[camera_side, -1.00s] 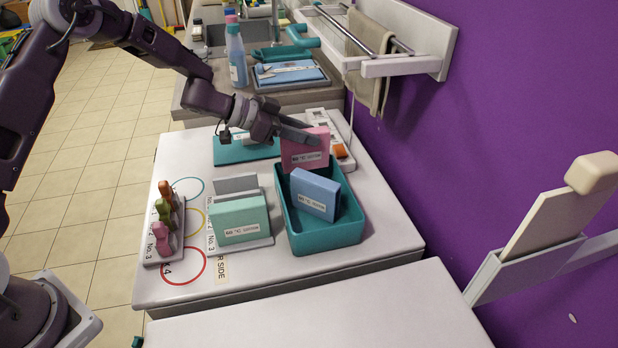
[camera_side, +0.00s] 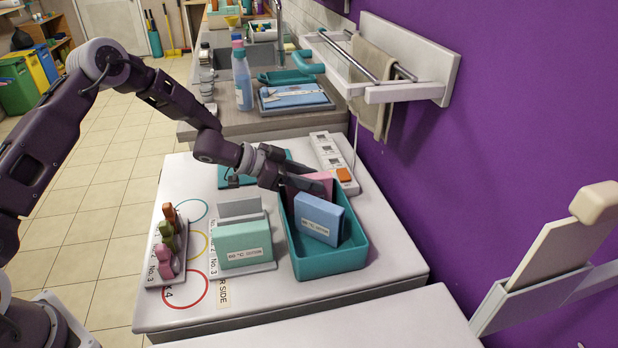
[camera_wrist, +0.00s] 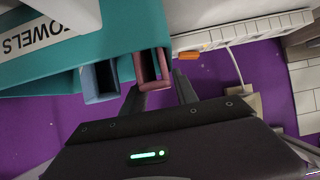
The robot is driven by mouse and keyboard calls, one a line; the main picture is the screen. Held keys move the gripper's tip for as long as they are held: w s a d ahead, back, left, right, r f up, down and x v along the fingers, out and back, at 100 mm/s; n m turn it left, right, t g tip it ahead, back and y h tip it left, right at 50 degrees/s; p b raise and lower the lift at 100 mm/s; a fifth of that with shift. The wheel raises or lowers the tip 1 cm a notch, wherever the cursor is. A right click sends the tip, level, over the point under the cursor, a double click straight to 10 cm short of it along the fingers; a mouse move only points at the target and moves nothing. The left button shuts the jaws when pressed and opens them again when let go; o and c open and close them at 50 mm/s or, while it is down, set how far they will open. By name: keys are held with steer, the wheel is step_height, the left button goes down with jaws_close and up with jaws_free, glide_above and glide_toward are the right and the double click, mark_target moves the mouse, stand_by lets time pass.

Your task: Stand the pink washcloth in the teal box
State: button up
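The pink washcloth (camera_side: 318,178) stands in the back part of the teal box (camera_side: 330,264), partly hidden by my gripper and by a blue washcloth (camera_side: 318,217) that leans in the same box. My gripper (camera_side: 322,187) is at the pink washcloth's upper part. In the wrist view, the fingers of my gripper (camera_wrist: 158,84) are spread, one on each side of the pink washcloth's end (camera_wrist: 153,68), with a slight gap at the right finger. The blue washcloth (camera_wrist: 100,80) and the teal box's labelled side (camera_wrist: 120,35) show to the left there.
A mint-green washcloth (camera_side: 243,246) stands in a grey holder left of the box. A white power strip (camera_side: 330,155) with an orange switch lies behind the box, near the purple wall. Pegs on a rack (camera_side: 165,255) stand at the left. A towel rail (camera_side: 385,65) juts from the wall.

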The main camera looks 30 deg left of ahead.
steer(key=shift+r, duration=0.2)
steer(key=s+a+r+n+y, duration=0.2)
steer(key=s+a+r+y, duration=0.25)
steer(key=s+r, duration=0.2)
steer(key=s+a+r+n+t+y, duration=0.1)
steer(key=s+a+r+n+y, duration=0.15)
steer(key=s+a+r, duration=0.4)
steer(key=s+a+r+n+y, duration=0.1)
steer(key=s+a+r+y, duration=0.25)
steer(key=r, duration=0.55)
steer(key=s+d+f+n+g+h, duration=0.1)
steer(key=s+d, duration=0.3)
steer(key=s, duration=0.9)
steer(key=s+d+n+g+h, duration=0.1)
steer(key=s+d+n+g, duration=0.1)
steer(key=s, duration=1)
steer(key=shift+s+d+f+g, duration=0.4)
steer(key=shift+d+g, duration=0.1)
steer(key=shift+d, duration=0.45)
